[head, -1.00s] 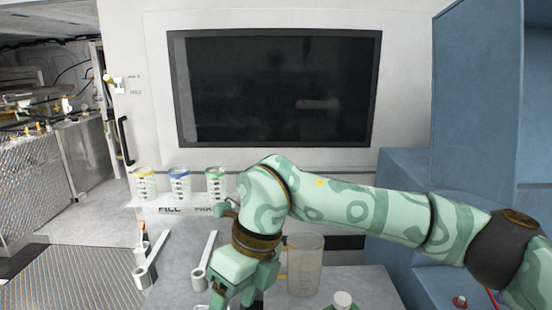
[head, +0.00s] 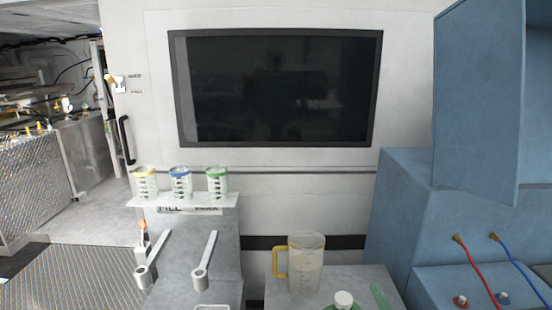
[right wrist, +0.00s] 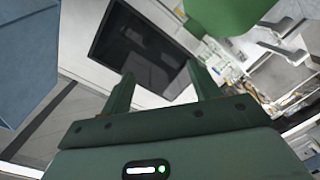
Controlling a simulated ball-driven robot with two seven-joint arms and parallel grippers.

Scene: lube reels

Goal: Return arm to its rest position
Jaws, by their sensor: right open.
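My right gripper (right wrist: 161,88) shows in the right wrist view, its two green fingers apart with nothing between them. My right arm does not cross the head view. A small green piece shows at the front right of the grey bench in the head view; I cannot tell whether it is part of my gripper. My left gripper is in neither view.
A clear jug with a yellow handle (head: 306,262) stands on the grey bench near a white-capped bottle (head: 343,299). Three marked cups, yellow (head: 145,182), blue (head: 180,183) and green-rimmed (head: 217,182), stand on a white shelf (head: 160,201). Blue cabinets (head: 405,190) stand at right.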

